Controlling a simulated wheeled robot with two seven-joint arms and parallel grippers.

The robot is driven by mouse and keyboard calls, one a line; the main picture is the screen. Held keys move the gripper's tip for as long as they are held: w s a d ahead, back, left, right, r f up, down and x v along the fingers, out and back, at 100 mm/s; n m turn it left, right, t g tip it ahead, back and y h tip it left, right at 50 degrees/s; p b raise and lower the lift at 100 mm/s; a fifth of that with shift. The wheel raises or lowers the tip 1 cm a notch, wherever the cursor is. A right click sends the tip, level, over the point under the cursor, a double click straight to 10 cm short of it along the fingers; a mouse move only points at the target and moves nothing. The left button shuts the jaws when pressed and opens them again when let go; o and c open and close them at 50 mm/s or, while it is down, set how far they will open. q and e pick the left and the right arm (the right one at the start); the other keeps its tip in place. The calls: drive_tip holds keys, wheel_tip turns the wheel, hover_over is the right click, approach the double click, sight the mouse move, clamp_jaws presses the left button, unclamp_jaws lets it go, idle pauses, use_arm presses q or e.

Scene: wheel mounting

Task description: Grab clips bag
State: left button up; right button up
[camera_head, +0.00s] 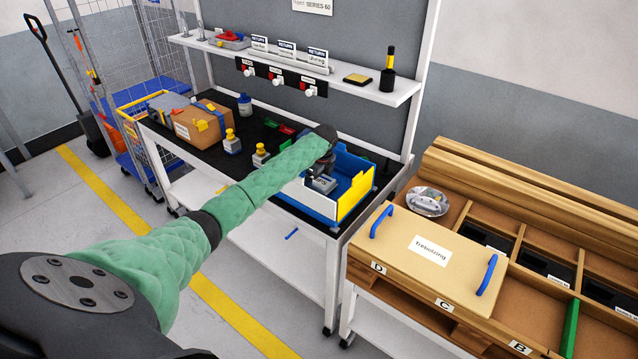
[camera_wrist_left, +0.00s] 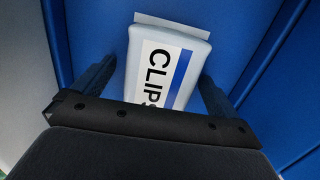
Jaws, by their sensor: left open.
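The clips bag (camera_wrist_left: 168,62) is a pale pouch with a white label reading "CLIPS" and a blue stripe. In the left wrist view it lies in a blue bin, between the two dark fingers of my left gripper (camera_wrist_left: 152,80). The fingers are open, one on each side of the bag, with a gap visible beside it. My right gripper is not in view.
The bin's blue walls stand close around the gripper. Bottles (camera_head: 232,142) and a cardboard box (camera_head: 202,120) stand left on the bench. A shelf (camera_head: 300,72) runs above. A wooden case (camera_head: 430,250) with compartments and a clear bag (camera_head: 427,201) stands right.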

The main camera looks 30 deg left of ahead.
use_arm(q)
drive_tip(key=c, duration=1.1)
drive_tip(key=shift+r, duration=0.1)
